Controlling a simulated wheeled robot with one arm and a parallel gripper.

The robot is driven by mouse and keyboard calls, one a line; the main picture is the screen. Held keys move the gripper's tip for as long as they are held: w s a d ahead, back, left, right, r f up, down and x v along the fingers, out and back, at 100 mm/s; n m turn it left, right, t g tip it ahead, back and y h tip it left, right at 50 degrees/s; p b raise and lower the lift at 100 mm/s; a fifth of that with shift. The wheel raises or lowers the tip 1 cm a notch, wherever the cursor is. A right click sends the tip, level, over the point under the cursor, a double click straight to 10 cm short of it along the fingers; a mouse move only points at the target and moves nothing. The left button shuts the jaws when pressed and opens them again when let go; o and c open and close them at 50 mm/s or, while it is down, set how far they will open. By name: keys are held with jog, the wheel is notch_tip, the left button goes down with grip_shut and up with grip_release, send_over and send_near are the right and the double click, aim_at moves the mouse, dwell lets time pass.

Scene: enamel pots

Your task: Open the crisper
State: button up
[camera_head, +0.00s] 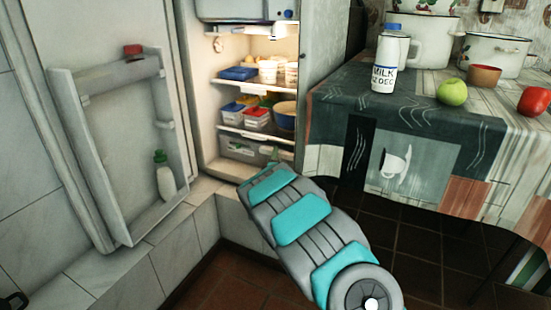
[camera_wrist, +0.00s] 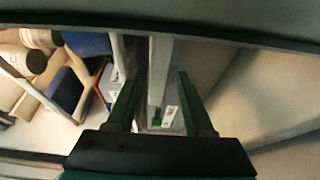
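The crisper (camera_head: 240,148) is the clear, greyish drawer at the bottom of the open fridge in the head view. It looks shut, and my arm hides its right part. My gripper (camera_wrist: 160,73) shows in the wrist view with its two dark green fingers apart and nothing held between them. A pale bar runs between the fingertips in that view; I cannot tell whether it is the crisper's front edge or whether the fingers touch it. In the head view the gripper is mostly hidden by my arm, at the crisper's right side.
The fridge door (camera_head: 112,150) stands wide open at left, with a bottle (camera_head: 165,176) in it. Shelves with tubs and containers (camera_head: 257,117) are above the crisper. A table (camera_head: 330,100) at right holds a milk bottle (camera_head: 385,75), an apple (camera_head: 452,92) and pots.

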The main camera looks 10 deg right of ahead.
grip_shut()
jog(key=shift+s+f, duration=0.1)
jog(key=shift+f, duration=0.15)
dwell(1.0)
